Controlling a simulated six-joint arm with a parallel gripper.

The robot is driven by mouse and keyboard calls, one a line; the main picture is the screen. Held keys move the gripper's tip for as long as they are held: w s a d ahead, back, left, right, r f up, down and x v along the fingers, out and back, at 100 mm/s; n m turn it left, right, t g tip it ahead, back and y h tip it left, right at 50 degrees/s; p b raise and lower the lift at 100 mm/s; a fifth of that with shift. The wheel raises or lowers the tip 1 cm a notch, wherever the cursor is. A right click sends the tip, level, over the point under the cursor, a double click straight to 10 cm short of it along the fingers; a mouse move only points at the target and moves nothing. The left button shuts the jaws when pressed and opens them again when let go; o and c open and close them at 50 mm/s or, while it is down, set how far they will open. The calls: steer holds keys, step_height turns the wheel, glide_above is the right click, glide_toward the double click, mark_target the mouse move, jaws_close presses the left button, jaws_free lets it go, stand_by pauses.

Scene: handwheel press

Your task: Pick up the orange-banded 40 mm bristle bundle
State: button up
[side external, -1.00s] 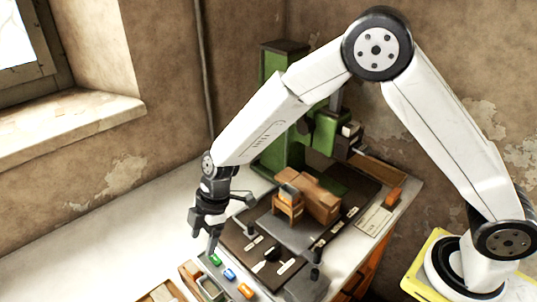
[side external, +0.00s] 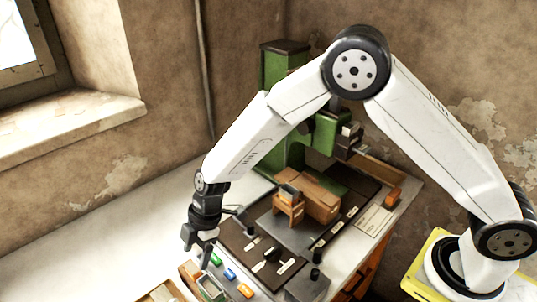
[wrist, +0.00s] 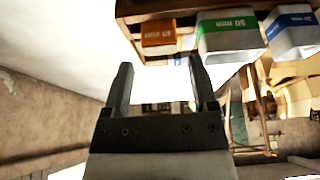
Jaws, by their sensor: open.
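A small orange piece (side external: 246,290) lies at the front of the bench in the side view, in a row with a blue piece (side external: 229,275) and a green piece (side external: 215,259). I cannot tell whether it is the orange-banded bundle; no bristles show clearly. In the wrist view an orange label (wrist: 158,33) sits on a wooden holder at the top, left of a green label (wrist: 229,25) and a blue label (wrist: 292,22). The lettering is unreadable. My gripper (side external: 197,254) points down, left of the green piece. Its fingers (wrist: 160,75) are open and empty in the wrist view.
Wooden boxes (side external: 188,273) stand at the front edge, close to my gripper. A dark board (side external: 236,240) with small posts, a wooden block (side external: 320,203) and the green press (side external: 275,75) are to the right and behind. The white bench (side external: 90,258) is clear at left.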

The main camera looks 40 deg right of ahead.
mark_target(190, 276)
steer(key=shift+x, duration=2.55)
steer(key=shift+a, duration=0.1)
steer(key=shift+c, duration=0.2)
jaws_close()
steer(key=shift+r, duration=0.25)
step_height(190, 276, up, 10)
steer(key=shift+f, duration=0.2)
